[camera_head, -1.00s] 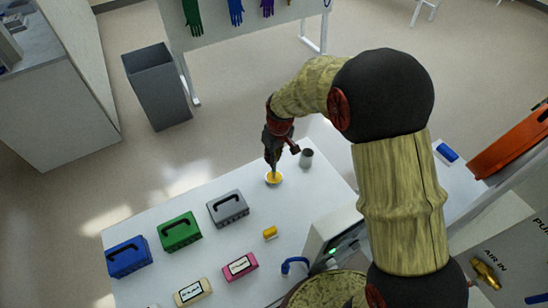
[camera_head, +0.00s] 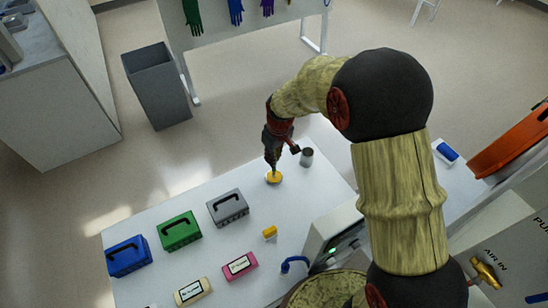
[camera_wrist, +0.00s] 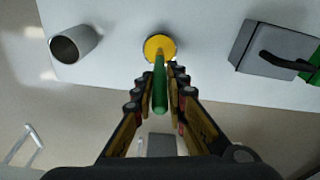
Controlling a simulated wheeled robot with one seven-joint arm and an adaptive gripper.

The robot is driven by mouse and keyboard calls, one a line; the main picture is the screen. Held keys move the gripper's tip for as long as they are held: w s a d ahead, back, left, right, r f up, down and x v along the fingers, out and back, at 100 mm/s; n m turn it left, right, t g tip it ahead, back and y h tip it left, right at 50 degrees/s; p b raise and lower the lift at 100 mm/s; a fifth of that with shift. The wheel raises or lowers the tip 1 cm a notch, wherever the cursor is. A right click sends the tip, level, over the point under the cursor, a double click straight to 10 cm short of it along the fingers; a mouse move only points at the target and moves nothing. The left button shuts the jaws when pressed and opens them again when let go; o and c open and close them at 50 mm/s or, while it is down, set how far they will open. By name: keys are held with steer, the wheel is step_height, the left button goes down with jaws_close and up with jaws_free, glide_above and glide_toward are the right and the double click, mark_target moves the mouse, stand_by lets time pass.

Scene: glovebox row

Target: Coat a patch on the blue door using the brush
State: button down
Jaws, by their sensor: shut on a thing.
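My gripper (camera_head: 272,158) is shut on the brush, whose green handle (camera_wrist: 160,92) runs between the fingers in the wrist view. The brush points down at a small round dish of yellow coating (camera_head: 274,178) on the white table. In the wrist view the brush's far end overlaps the dish (camera_wrist: 160,46); its bristles are hard to make out, and I cannot tell how deep they sit. No blue door can be made out in either view.
A grey cup (camera_head: 307,157) stands right of the dish. Grey (camera_head: 228,207), green (camera_head: 180,231) and blue (camera_head: 128,257) cases line the white table (camera_head: 215,270). A yellow item (camera_head: 270,232) and a pink labelled block (camera_head: 240,266) lie nearer. A grey bin (camera_head: 157,87) stands beyond.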

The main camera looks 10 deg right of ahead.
stand_by(0.3)
steer(key=shift+r+p, duration=2.15)
steer(key=shift+r, duration=1.3)
